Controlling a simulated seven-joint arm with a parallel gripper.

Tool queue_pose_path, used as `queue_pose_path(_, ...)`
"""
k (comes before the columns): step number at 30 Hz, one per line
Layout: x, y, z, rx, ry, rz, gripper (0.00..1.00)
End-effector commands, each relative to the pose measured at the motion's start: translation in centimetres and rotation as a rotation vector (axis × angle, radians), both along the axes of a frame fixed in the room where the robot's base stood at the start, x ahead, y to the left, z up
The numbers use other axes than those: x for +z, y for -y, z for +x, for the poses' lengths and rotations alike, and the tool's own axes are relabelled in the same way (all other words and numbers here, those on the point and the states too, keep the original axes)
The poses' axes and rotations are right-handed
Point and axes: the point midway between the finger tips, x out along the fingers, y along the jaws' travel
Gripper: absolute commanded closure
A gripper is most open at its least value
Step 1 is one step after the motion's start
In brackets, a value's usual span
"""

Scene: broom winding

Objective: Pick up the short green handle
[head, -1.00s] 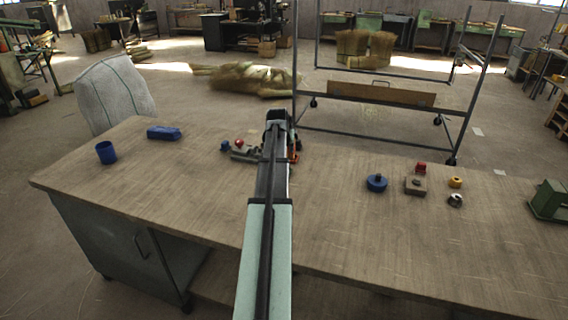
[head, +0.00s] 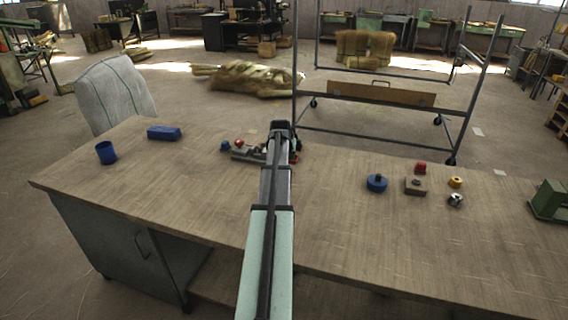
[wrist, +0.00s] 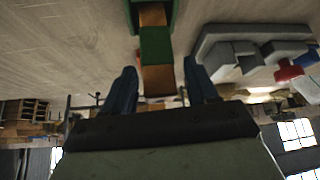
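In the wrist view, a short bar with a green band (wrist: 156,45) between orange-brown sections lies in front of my gripper (wrist: 160,75). I take it for the short green handle. Its upper end meets a darker green part at the top edge of the picture. My gripper's two dark fingers stand apart, one on each side of the bar's lower end, with a gap on both sides. Whether the bar lies between the fingers in depth is unclear. In the head view, my gripper (head: 281,135) is over the table's far edge and mostly hides the handle.
A grey fixture (head: 246,154) with red and blue knobs lies just left of my gripper on the workbench (head: 190,200). A blue cup (head: 106,153) and blue block (head: 164,133) are at left. Several small parts, including a blue disc (head: 377,183), lie at right. A metal rack (head: 375,120) stands behind.

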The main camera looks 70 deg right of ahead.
Motion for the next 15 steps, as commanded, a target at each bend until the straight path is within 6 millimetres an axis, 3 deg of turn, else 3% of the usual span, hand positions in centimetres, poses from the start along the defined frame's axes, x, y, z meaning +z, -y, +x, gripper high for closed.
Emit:
queue_pose_path(2,0.02,-0.01,0.01,0.000,0.000,0.000,0.50)
queue_pose_path(15,0.03,-0.01,0.01,0.000,0.000,0.000,0.92)
